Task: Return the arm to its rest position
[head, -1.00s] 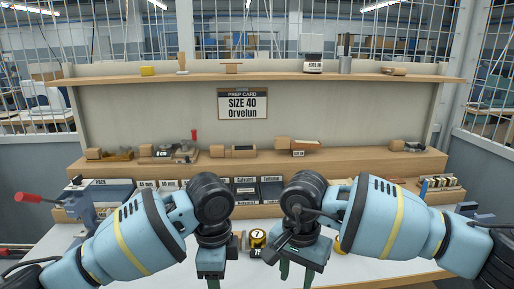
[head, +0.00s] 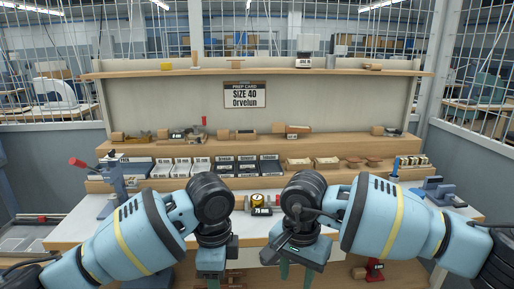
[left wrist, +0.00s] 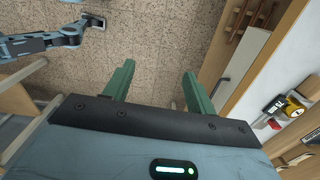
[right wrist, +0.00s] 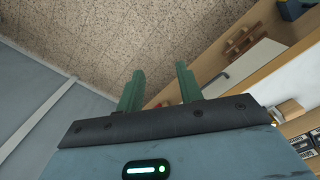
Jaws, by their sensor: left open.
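Both my arms are bent in front of me in the head view, and they hang on the near side of the white-topped bench (head: 80,236). My left gripper (head: 211,283) points down. In the left wrist view its green fingers (left wrist: 156,84) are apart with nothing between them, over a speckled floor. My right gripper (head: 296,274) also points down. In the right wrist view its fingers (right wrist: 158,84) are apart and empty, over the same floor. Neither gripper touches anything that I can see.
The bench has a blue press with a red handle (head: 77,162) at left, a yellow tape measure (head: 257,200) between my arms and a blue device (head: 437,187) at right. Trays (head: 236,166) and stamping tools stand behind. A prep card (head: 245,95) reads SIZE 40 Orvelun.

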